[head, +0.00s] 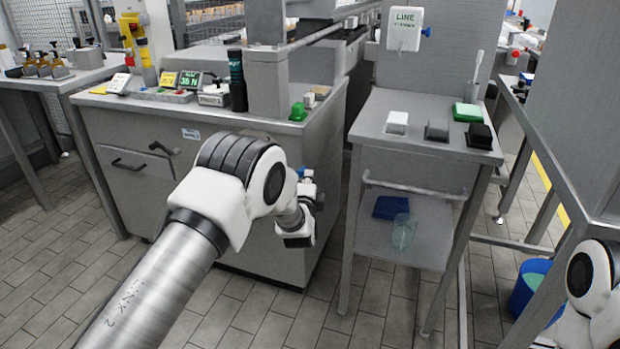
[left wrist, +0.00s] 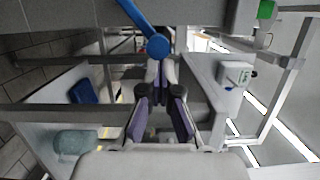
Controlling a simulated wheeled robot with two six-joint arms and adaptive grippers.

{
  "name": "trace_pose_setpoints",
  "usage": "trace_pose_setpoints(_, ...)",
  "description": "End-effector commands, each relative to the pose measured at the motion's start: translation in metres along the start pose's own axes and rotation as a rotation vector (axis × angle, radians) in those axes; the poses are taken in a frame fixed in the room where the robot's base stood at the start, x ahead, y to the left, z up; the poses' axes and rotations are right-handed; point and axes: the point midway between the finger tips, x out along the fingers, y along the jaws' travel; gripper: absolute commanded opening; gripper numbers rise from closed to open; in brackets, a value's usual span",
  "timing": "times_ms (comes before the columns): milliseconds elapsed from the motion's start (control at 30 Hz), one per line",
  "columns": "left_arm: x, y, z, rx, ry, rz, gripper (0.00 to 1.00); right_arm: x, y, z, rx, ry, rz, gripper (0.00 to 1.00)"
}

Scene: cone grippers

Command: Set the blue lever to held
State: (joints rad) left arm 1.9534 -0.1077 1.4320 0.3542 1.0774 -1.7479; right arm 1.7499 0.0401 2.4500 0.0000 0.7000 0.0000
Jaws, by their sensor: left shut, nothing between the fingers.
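The blue lever (left wrist: 142,18) shows at the top of the left wrist view, slanting down to a round end (left wrist: 158,46). In the head view a small blue piece of it (head: 301,172) shows at the right side of the grey counter, mostly hidden by my left wrist. My left gripper (left wrist: 160,68) is shut and empty, its fingertips just below the round end in the left wrist view. I cannot tell whether they touch it. In the head view this gripper (head: 309,185) is beside the counter's side. My right gripper is out of view.
The grey counter (head: 130,135) stands left of a small table (head: 375,120) with several blocks. A gap lies between them. A white box (head: 405,28) marked LINE has a blue knob. A blue bin (head: 526,290) stands at the lower right.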

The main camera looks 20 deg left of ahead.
Motion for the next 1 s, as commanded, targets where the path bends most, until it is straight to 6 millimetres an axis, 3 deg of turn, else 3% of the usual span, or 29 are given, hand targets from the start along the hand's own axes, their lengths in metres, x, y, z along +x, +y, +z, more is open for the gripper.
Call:
trace_pose_setpoints(500, 0.007, -0.034, 0.03, -0.452, -0.003, 0.113, 0.0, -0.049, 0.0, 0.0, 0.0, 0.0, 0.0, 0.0)
trace_pose_setpoints(800, 0.012, -0.042, 0.049, -0.689, -0.002, 0.172, 0.0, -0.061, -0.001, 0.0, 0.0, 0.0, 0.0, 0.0)
trace_pose_setpoints(1000, 0.012, -0.039, 0.047, -0.681, -0.001, 0.17, 0.0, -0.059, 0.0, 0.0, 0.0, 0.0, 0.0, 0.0)
